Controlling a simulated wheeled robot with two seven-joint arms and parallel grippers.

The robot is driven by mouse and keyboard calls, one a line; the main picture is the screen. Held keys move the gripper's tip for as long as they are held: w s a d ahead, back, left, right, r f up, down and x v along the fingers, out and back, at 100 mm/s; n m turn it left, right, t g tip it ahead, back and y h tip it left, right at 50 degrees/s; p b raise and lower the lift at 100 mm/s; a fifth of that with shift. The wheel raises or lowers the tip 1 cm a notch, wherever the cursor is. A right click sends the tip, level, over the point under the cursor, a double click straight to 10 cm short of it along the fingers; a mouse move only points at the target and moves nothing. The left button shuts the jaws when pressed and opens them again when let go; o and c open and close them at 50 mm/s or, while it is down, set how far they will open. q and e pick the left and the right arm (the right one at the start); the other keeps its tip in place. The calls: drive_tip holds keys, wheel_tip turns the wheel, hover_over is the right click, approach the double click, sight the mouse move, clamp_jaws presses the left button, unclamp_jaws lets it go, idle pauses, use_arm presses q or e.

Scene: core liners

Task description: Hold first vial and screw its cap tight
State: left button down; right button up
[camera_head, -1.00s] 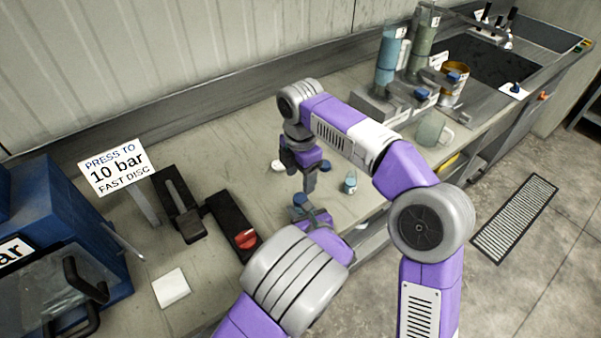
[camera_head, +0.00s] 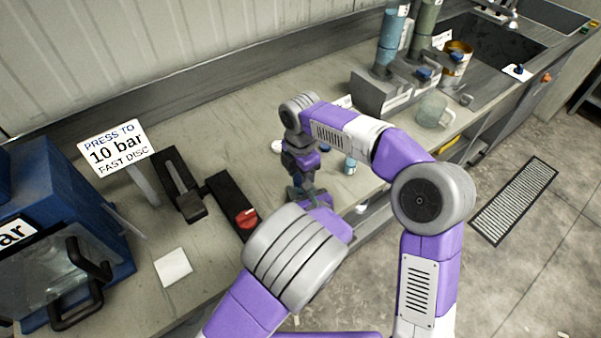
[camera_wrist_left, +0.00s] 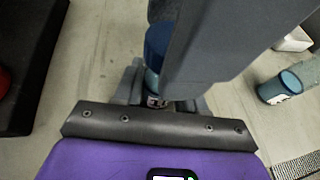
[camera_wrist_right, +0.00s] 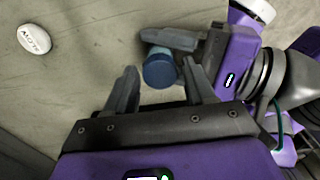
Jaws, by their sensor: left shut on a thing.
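My left gripper (camera_wrist_left: 155,95) is shut on the first vial (camera_wrist_left: 153,80), which is upright with a blue cap (camera_wrist_right: 159,72). My right gripper (camera_wrist_right: 159,68) points down over this vial. Its fingers are open, one on each side of the cap, with gaps showing in the right wrist view. In the head view my right gripper (camera_head: 303,182) hides most of the vial and of my left gripper (camera_head: 312,200).
A white labelled disc (camera_wrist_right: 34,39) lies on the bench near the grippers. A black device with a red knob (camera_head: 246,217) is to the left, beside a blue press (camera_head: 62,200). A glass mug (camera_head: 433,111) and bottle stand (camera_head: 385,92) are at the back right.

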drive_tip(key=c, duration=0.9)
drive_tip(key=m, duration=0.4)
drive_tip(key=shift+m, duration=0.3)
drive_tip(key=m, duration=1.3)
drive_tip(key=o, duration=1.3)
drive_tip(key=shift+c, duration=0.2)
